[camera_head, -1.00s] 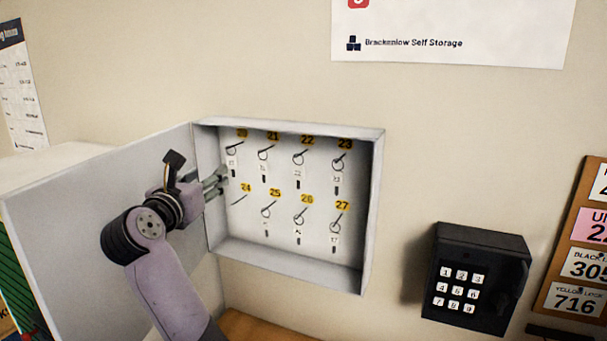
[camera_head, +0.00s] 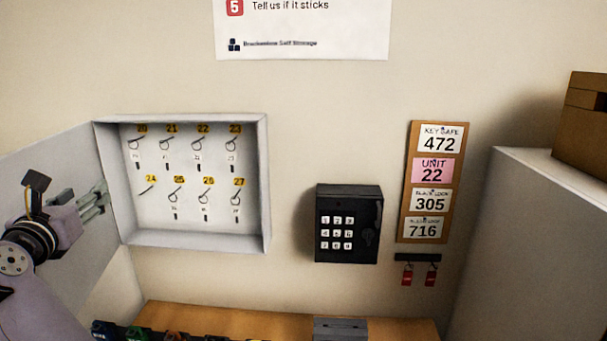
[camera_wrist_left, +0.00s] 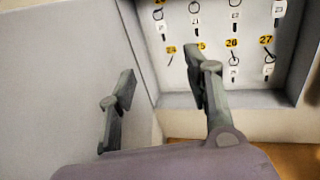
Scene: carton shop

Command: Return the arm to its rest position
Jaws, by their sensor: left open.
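My left gripper (camera_head: 97,200) is at the left of the head view, in front of the open door of the key cabinet (camera_head: 267,190). In the left wrist view the two fingers of my left gripper (camera_wrist_left: 160,95) stand wide apart with nothing between them. The cabinet's hooks, numbered 20 to 27, show behind the fingers; several carry keys with tags. Hook 24 (camera_head: 150,187) shows no key on it. My right gripper is not in view.
The cabinet door (camera_head: 50,190) stands open to the left, close to my left arm. A black keypad safe (camera_head: 347,225) and a number board (camera_head: 436,180) are on the wall to the right. Red tags (camera_head: 407,275) hang below the board. A wooden bench (camera_head: 270,322) lies below.

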